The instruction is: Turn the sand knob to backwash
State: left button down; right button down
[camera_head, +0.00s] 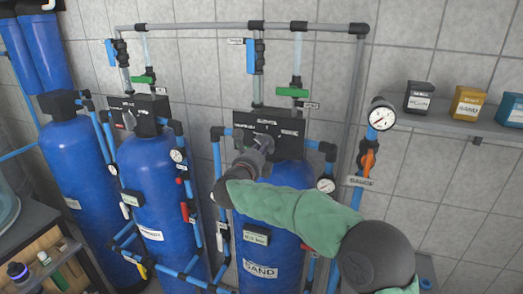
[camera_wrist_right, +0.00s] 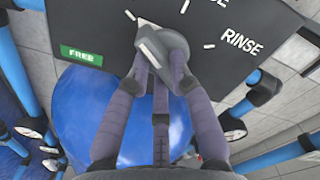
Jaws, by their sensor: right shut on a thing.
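The sand knob (camera_head: 264,142) is a grey knob on the black control head at the top of the blue tank labelled SAND (camera_head: 260,268). In the right wrist view the knob (camera_wrist_right: 160,45) shows close up on its black panel. Its narrow end points to the upper left, near a white mark. My right gripper (camera_head: 252,157) reaches the knob from the front. In the wrist view its purple-grey fingers (camera_wrist_right: 163,68) are closed around the knob. RINSE is readable to the right; another label is cut off at the top. My left gripper is in neither view.
A green FREE plate (camera_wrist_right: 82,56) is on the panel's left. A second blue tank (camera_head: 150,185) with a similar head stands to the left. Blue pipes, gauges and valves surround the tanks. A shelf (camera_head: 460,125) with small boxes is on the right wall.

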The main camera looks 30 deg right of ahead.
jog(key=shift+n, duration=0.6)
jog(key=c, duration=1.1)
grip_release()
jog(key=v, duration=1.2)
